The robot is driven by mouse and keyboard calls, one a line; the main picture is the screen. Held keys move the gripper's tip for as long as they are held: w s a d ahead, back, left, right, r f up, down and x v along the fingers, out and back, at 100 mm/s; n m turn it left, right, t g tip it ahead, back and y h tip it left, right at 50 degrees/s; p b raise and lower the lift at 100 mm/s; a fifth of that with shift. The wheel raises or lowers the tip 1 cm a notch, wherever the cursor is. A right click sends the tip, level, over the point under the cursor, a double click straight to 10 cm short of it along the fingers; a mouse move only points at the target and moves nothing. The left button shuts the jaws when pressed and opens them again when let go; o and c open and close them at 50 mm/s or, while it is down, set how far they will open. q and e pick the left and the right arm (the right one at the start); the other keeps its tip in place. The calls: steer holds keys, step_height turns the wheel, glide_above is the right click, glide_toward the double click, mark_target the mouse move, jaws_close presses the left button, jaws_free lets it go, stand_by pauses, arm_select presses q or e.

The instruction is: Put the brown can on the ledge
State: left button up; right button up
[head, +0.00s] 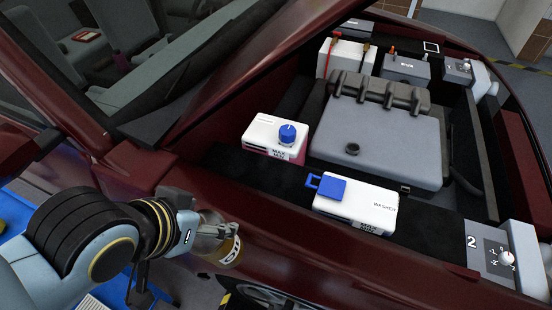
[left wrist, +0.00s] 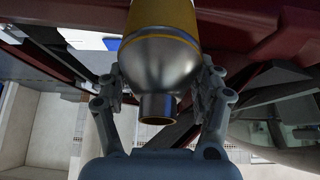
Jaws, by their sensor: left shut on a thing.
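My left gripper (head: 212,236) is shut on a can (head: 231,252) with a yellow-brown body and a bare metal shoulder. It holds the can in the air beside the dark red car's fender. In the left wrist view the can (left wrist: 160,60) sits between the two fingers of the gripper (left wrist: 161,86), its metal neck pointing toward my palm. A dark flat ledge (head: 265,180) runs along the near side of the engine bay, beyond the can. I cannot tell whether this is the task's ledge. My right gripper is not in view.
On the dark strip stand a white box with a blue knob (head: 288,134) and a white washer box with a blue cap (head: 333,188). A grey panel marked 2 (head: 490,256) is at right. The grey engine cover (head: 375,140) fills the bay. The red fender edge (head: 330,250) lies near my gripper.

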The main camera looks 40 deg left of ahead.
arm_select(q)
steer(key=w+a+t, duration=0.1)
steer(key=w+a, duration=0.1)
steer(key=w, duration=0.7)
steer(key=w+a, duration=0.2)
steer(key=w, duration=0.7)
steer(key=w+a+f+g+b, duration=0.1)
steer(key=w+f+g+b, duration=0.2)
steer(key=w+f, duration=0.5)
step_height(320, 180, down, 4)
steer(key=shift+r+b, duration=0.1)
steer(key=shift+b, duration=0.75)
steer(key=shift+f, duration=0.2)
steer(key=o, duration=1.7)
steer(key=shift+s, duration=0.1)
